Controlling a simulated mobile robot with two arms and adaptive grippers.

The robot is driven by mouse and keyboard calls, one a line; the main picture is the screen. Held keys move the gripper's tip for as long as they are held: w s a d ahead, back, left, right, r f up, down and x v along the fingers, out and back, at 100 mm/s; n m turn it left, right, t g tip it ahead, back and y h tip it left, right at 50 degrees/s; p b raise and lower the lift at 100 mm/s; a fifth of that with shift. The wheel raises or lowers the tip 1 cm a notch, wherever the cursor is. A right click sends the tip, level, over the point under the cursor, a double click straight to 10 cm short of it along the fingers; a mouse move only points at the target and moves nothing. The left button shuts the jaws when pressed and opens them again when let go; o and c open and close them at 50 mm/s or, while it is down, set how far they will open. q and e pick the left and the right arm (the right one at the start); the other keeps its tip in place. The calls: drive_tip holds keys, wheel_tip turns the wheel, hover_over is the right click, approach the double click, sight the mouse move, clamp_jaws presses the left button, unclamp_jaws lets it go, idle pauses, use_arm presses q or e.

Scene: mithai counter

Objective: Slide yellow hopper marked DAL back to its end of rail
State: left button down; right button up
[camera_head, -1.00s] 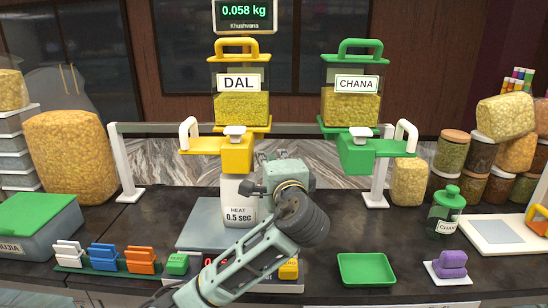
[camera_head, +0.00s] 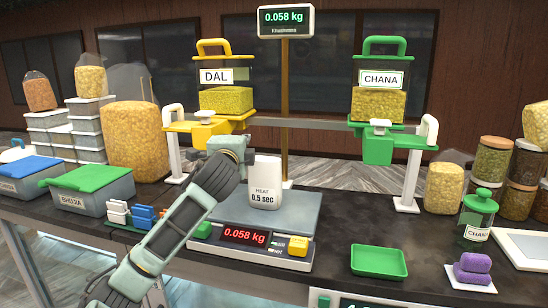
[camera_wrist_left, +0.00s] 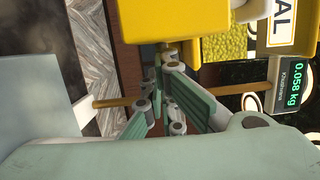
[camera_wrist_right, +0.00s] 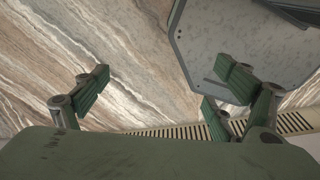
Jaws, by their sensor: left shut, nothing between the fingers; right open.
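The yellow hopper marked DAL (camera_head: 225,98), holding yellow grains, hangs upright near the left end of the rail (camera_head: 300,123), close to the left post (camera_head: 175,150). A white loop handle is on its left side. My left gripper (camera_head: 238,146) is just below the hopper's yellow base. In the left wrist view its shut, empty fingers (camera_wrist_left: 165,92) are right by the yellow underside (camera_wrist_left: 165,18); whether they touch cannot be told. My right gripper (camera_wrist_right: 155,95) is open and empty in the right wrist view, and out of the head view.
The green CHANA hopper (camera_head: 379,98) hangs near the right end. The white HEAT packet (camera_head: 265,182) stands on the scale (camera_head: 300,222) below the rail. A display pole (camera_head: 285,95) rises between the hoppers. A green tray (camera_head: 379,262) and several packets and jars surround the scale.

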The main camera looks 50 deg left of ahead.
sight(201, 139)
use_arm(q)
drive_tip(key=s+a, duration=0.1)
drive_tip(key=a, duration=0.2)
drive_tip(key=s+a, duration=0.2)
drive_tip(key=a, duration=0.1)
drive_tip(key=s+a+f+b, duration=0.1)
drive_tip(key=a, duration=0.1)
drive_tip(key=shift+s+a, duration=0.3)
drive_tip(key=shift+a, duration=0.1)
drive_tip(key=shift+s+a+r, duration=0.3)
drive_tip(key=shift+s+a, duration=0.1)
use_arm(e)
drive_tip(key=shift+a+f, duration=0.8)
drive_tip(key=shift+f, duration=0.2)
